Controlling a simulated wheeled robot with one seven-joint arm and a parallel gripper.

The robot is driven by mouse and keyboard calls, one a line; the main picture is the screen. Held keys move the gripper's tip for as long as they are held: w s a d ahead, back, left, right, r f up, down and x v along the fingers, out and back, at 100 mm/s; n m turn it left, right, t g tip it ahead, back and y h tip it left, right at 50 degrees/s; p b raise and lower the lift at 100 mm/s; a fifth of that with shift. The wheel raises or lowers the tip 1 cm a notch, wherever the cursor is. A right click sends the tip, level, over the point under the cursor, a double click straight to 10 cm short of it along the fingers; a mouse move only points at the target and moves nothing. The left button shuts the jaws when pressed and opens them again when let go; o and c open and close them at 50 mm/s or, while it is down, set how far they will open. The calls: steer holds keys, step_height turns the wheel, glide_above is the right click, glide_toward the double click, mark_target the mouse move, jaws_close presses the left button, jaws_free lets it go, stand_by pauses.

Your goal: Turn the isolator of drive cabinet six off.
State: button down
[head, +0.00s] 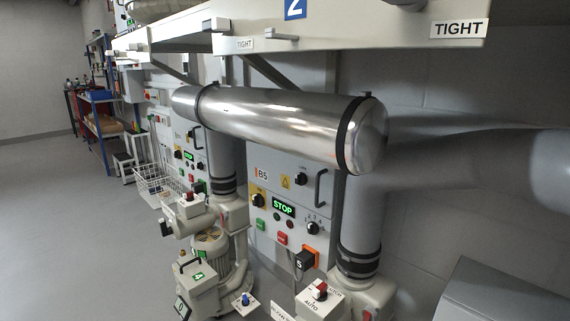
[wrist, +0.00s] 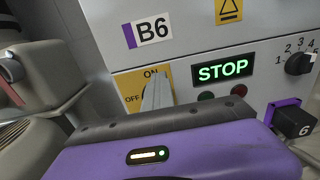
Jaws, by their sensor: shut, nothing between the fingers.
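Drive cabinet six (wrist: 190,52) fills the wrist view, marked by a B6 label (wrist: 152,31) with a purple stripe. Its isolator has a yellow plate (wrist: 133,85) lettered ON at the top and OFF at the left. My gripper (wrist: 158,80) is shut, its grey fingers standing in front of the plate. They hide most of the isolator's knob, so I cannot tell its position or whether they touch it. The green STOP display (wrist: 223,70) is lit to the right. My gripper is not in the head view.
In the wrist view, a rotary selector (wrist: 299,63) and a black plug marked 6 (wrist: 294,121) sit to the right, with grey machinery at left. The head view shows cabinet B5 (head: 283,160), a large metal pipe (head: 280,120) and open floor (head: 70,220) at left.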

steer(key=shift+w+a+f, duration=0.25)
steer(key=shift+w+a, duration=0.45)
steer(key=shift+a, duration=0.1)
steer(key=shift+w+a, duration=0.25)
steer(key=shift+w, duration=0.05)
steer(key=shift+w+a, duration=0.1)
steer(key=shift+r, duration=0.1)
stand_by(0.5)
steer(key=v, duration=0.2)
steer(key=p+v, duration=0.1)
steer(key=v, duration=0.1)
steer(key=p+v, duration=0.1)
steer(key=v, duration=0.1)
steer(key=shift+w+a+r, duration=0.15)
steer(key=shift+r, duration=0.2)
stand_by(0.4)
